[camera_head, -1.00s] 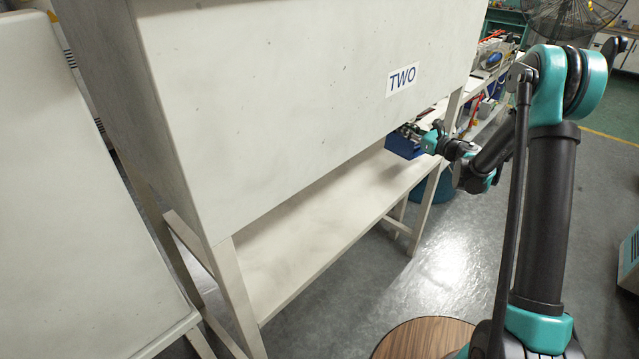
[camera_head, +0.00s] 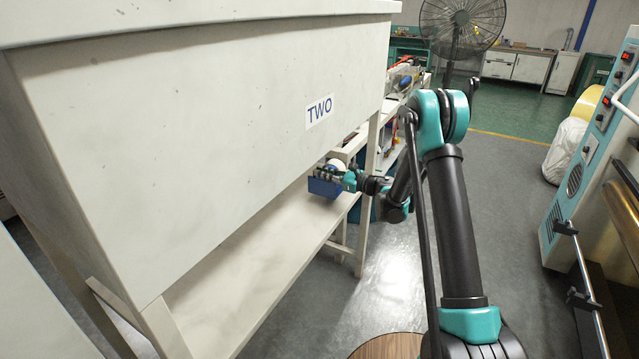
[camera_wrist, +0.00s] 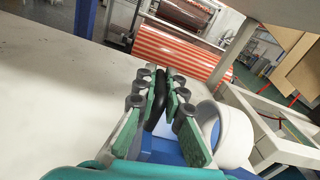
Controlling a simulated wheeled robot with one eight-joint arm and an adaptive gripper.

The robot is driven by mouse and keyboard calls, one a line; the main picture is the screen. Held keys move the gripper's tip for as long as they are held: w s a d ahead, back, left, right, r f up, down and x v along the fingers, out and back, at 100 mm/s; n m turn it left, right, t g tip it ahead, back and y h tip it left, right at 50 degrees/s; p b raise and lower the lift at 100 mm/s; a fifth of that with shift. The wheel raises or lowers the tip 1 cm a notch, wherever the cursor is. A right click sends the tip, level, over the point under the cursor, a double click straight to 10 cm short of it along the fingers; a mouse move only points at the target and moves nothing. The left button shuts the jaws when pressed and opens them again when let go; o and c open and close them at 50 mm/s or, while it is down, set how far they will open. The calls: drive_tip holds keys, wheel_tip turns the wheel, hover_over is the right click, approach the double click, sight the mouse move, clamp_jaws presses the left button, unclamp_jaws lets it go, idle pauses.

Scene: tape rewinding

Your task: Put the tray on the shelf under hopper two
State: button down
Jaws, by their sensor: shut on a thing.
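The blue tray (camera_head: 325,188) is by the right end of the shelf (camera_head: 262,247) under hopper two (camera_head: 200,125), which carries a TWO label. Whether it touches the shelf I cannot tell. My gripper (camera_head: 346,179) is at the tray's right side. In the wrist view my gripper (camera_wrist: 160,82) is shut, its fingers close together around a dark edge; the blue tray (camera_wrist: 160,150) shows below them, largely hidden. A white rounded roll (camera_wrist: 236,135) sits at the tray, to the right of the fingers. The pale shelf surface (camera_wrist: 60,85) spreads to the left.
The shelf's middle and left are bare. A hopper leg (camera_head: 367,205) stands close to my arm. Shelving with several items (camera_head: 400,80) is behind it. A machine (camera_head: 590,150) stands at the right, with open floor (camera_head: 500,200) between. A large fan (camera_head: 460,25) is at the back.

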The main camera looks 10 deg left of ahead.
sight(328, 182)
drive_tip(key=shift+f, duration=1.8)
drive_tip(key=c, duration=1.6)
unclamp_jaws()
